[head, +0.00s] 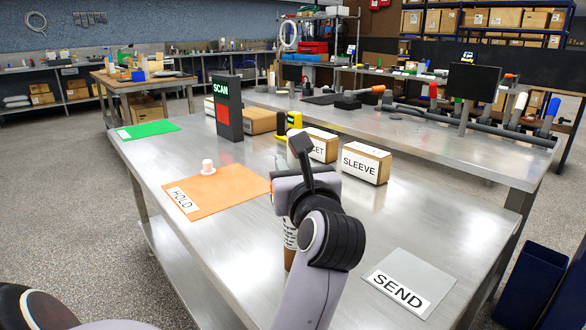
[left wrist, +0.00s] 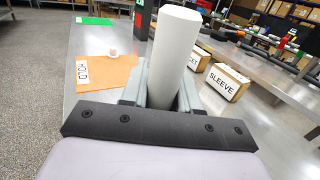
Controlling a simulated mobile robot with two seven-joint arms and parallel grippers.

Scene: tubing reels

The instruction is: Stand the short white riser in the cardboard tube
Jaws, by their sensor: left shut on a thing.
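The white riser (left wrist: 175,50) is a smooth white cylinder in the left wrist view, between the fingers of my left gripper (left wrist: 165,90). Its upper end rises above the fingers and its lower end is hidden. In the head view my left gripper (head: 298,185) is over the near table, and its own arm hides the riser. A brown cylinder with a printed white label, likely the cardboard tube (head: 289,258), shows partly behind my left arm, below the gripper. Its top is hidden, so I cannot tell whether the riser is in it. My right gripper is out of view.
An orange HOLD mat (head: 232,184) bears a small white fitting (head: 208,167). A grey SEND mat (head: 425,274) lies at the right. SLEEVE box (head: 366,162), a second labelled box (head: 321,147) and a SCAN stand (head: 227,107) stand behind.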

